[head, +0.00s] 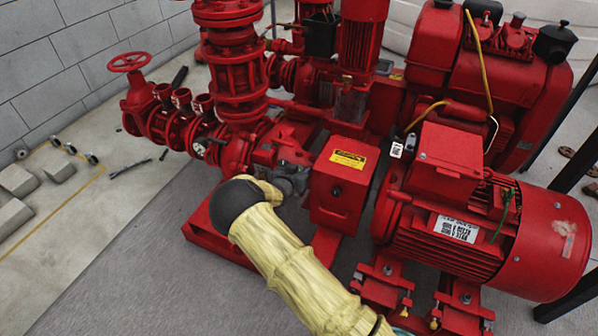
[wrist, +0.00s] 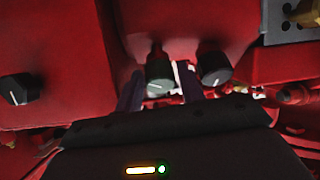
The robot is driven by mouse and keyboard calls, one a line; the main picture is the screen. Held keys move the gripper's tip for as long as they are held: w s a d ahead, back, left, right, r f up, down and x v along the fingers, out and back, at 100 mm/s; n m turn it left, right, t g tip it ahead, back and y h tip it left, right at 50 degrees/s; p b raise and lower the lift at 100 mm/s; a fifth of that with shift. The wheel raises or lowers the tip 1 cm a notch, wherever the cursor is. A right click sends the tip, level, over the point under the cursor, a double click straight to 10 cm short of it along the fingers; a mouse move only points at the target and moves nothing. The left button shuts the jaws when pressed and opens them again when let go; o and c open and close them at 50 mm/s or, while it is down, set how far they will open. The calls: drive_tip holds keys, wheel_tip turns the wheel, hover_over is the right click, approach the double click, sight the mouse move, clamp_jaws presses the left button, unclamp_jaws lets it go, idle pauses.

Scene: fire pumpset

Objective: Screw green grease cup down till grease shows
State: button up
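In the wrist view a grey-green knob-shaped cup (wrist: 160,74) with a pale mark on its face sits on the red housing, and I take it as the green grease cup. My gripper (wrist: 161,88) has its two dark fingers apart, one at each side of this cup. A light gap shows between the cup and the right finger; contact on the left side is unclear. No grease can be made out. In the head view the cup cannot be picked out, and my sleeved arm covers part of the pump area.
A darker knob (wrist: 214,67) sits close right of the right finger, and a black knob (wrist: 18,89) is at far left. In the head view a red box with a yellow label (head: 347,159) and the red motor (head: 500,235) stand right of my arm. Grey floor lies left.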

drive_tip(key=c, duration=0.6)
drive_tip(key=shift+m, duration=0.4)
drive_tip(key=shift+m+g+h+p, duration=0.45)
drive_tip(key=shift+m+h, duration=0.15)
drive_tip(key=shift+m, duration=0.7)
drive_tip(key=m+g+h, duration=0.1)
drive_tip(key=m, duration=0.3)
drive_tip(key=m+g, duration=0.1)
drive_tip(key=m, duration=0.2)
drive_tip(key=m+g+h, duration=0.1)
drive_tip(key=m, duration=0.3)
drive_tip(key=shift+a+p, duration=0.1)
drive_tip(key=shift+p, duration=0.25)
drive_tip(key=shift+m+g+h, duration=0.25)
drive_tip(key=shift+m+h, duration=0.05)
drive_tip(key=o, duration=0.7)
